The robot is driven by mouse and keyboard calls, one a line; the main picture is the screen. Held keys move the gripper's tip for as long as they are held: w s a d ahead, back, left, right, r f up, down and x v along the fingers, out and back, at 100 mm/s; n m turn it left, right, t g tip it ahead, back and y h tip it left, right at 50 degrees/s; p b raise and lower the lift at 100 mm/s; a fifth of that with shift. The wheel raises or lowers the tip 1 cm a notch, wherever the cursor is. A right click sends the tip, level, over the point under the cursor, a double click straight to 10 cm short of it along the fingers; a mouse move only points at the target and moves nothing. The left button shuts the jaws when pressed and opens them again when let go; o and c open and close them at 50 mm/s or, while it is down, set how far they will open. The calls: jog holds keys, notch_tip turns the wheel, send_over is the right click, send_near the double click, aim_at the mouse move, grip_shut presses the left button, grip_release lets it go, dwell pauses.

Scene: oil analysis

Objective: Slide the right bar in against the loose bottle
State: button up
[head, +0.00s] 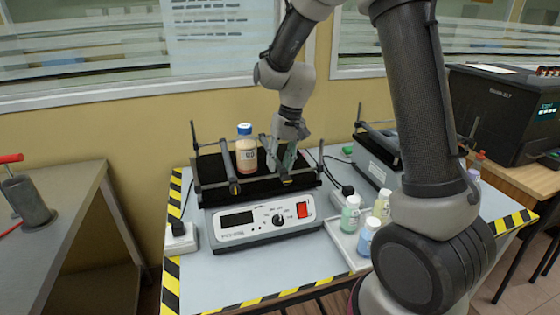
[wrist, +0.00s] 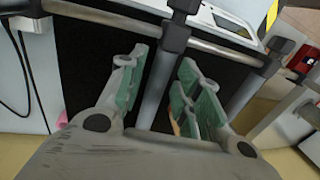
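The bottle (head: 246,157), with a blue cap and pinkish contents, stands upright on the shaker's black platform (head: 208,172). The left bar (head: 229,168) is close to its left side. My gripper (head: 285,172) is low over the platform, right of the bottle, at the right bar, which it mostly covers in the head view. In the wrist view the right bar (wrist: 159,82) runs between my two green-padded fingers, with dark gaps showing beside it. The left bar (wrist: 245,88) is right of them there. The bottle is mostly hidden behind a finger in the wrist view.
The shaker's control panel (head: 264,220) faces front. A white tray (head: 345,246) with several small bottles stands to the right. A second shaker (head: 378,160) is behind it. A black box-shaped machine (head: 505,110) is at far right. The front left tabletop is mostly clear.

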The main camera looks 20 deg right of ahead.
grip_shut()
jog(key=shift+a, duration=2.6)
jog(key=shift+o, duration=1.9)
grip_release()
notch_tip(320, 180, up, 12)
jog(key=d, duration=0.2)
jog(key=shift+d, duration=0.15)
jog(key=shift+f, duration=0.1)
